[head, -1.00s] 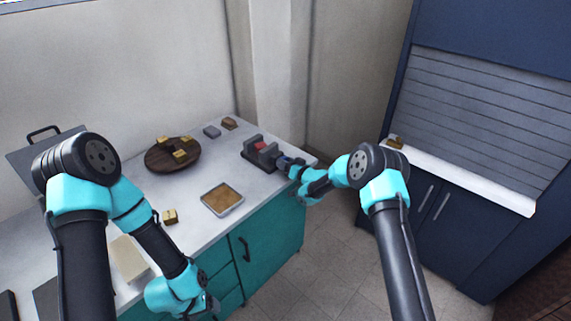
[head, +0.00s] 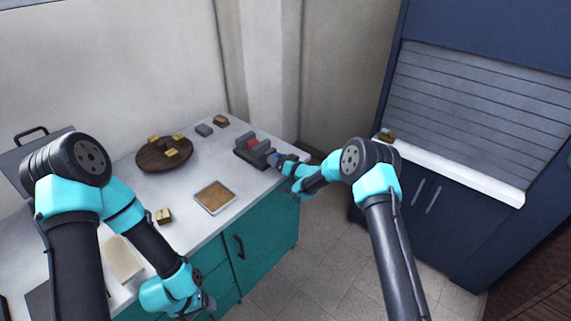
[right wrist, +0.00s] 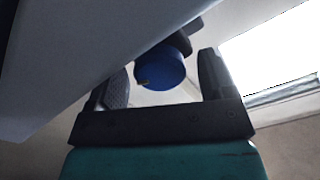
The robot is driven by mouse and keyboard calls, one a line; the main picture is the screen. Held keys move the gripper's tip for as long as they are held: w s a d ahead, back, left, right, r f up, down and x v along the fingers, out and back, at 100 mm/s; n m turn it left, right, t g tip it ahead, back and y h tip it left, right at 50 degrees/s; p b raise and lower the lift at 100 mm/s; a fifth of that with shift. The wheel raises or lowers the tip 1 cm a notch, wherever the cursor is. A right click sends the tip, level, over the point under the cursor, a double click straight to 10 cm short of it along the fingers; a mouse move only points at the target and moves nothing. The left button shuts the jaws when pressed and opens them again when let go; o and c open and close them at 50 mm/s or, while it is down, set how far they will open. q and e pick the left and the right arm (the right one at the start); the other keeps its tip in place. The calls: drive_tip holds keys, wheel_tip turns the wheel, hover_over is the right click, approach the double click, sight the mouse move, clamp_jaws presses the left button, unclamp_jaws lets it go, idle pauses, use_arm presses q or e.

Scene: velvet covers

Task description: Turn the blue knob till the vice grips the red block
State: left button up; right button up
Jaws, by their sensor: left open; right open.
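The vice (head: 250,156) is a dark grey body near the right end of the worktop, with the red block (head: 253,143) between its jaws. I cannot tell how tightly the jaws hold it. The blue knob (right wrist: 160,66) is a round disc with a small yellowish mark at its lower left edge. My right gripper (right wrist: 162,80) is open, with the knob between and a little beyond its fingers; I see no contact. In the head view the right gripper (head: 282,160) is at the vice's right end and mostly covers the knob. My left gripper (head: 205,302) is low in front of the drawers.
A round wooden board (head: 165,160) with several golden blocks, a shallow tray (head: 215,197), a loose golden block (head: 163,215) and two small blocks at the back lie on the white worktop. A blue shuttered cabinet (head: 440,190) stands at right, with floor between.

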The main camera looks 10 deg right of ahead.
drive_tip(key=v, duration=1.7)
drive_tip(key=shift+s, duration=0.2)
drive_tip(key=shift+d+r, duration=0.1)
drive_tip(key=shift+d, duration=0.05)
